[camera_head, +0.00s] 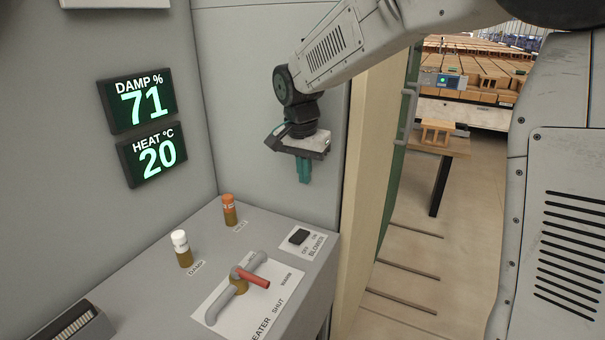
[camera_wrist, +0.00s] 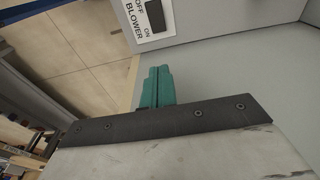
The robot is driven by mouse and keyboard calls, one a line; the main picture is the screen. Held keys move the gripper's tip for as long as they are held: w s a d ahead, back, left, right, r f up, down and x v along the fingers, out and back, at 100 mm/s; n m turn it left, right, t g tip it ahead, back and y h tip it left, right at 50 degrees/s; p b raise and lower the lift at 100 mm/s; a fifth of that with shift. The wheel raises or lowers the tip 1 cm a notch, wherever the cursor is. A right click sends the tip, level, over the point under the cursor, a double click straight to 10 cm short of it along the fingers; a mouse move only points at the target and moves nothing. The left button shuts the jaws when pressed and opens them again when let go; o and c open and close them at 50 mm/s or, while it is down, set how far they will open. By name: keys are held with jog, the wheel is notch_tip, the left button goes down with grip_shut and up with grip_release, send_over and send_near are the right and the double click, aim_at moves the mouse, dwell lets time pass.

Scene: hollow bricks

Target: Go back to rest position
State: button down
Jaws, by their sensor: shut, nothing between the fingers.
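My gripper (camera_head: 304,171) has green fingers that are shut and empty. In the head view it points down, in the air above the back right of the grey control panel, near the wall. The fingers also show in the wrist view (camera_wrist: 157,87), beside the grey panel face. The blower switch (camera_head: 299,237) is a black rocker on a white label, below the gripper and apart from it. It also shows at the top of the wrist view (camera_wrist: 155,15).
The panel (camera_head: 207,240) carries a heater valve with a red handle (camera_head: 254,278), a white-capped knob (camera_head: 181,248) and an orange-capped knob (camera_head: 229,210). Wall displays read damp 71 (camera_head: 142,104) and heat 20 (camera_head: 157,155). A doorway edge (camera_head: 365,150) stands right; beyond are a brick on a table (camera_head: 437,130) and open floor.

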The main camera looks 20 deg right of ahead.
jog(key=s+d+n, duration=0.2)
jog(key=s+d, duration=0.1)
jog(key=s, duration=0.8)
jog(key=s+d+r+n, duration=0.1)
jog(key=s+d+n, duration=0.2)
jog(key=s, duration=0.8)
jog(key=s+d+r+n+y, duration=0.1)
jog(key=s+d+n, duration=0.1)
jog(key=s, duration=0.9)
jog(key=shift+d+r+n, duration=0.2)
jog(key=shift+d+n, duration=0.2)
jog(key=shift+n, duration=0.3)
jog(key=shift+s, duration=0.1)
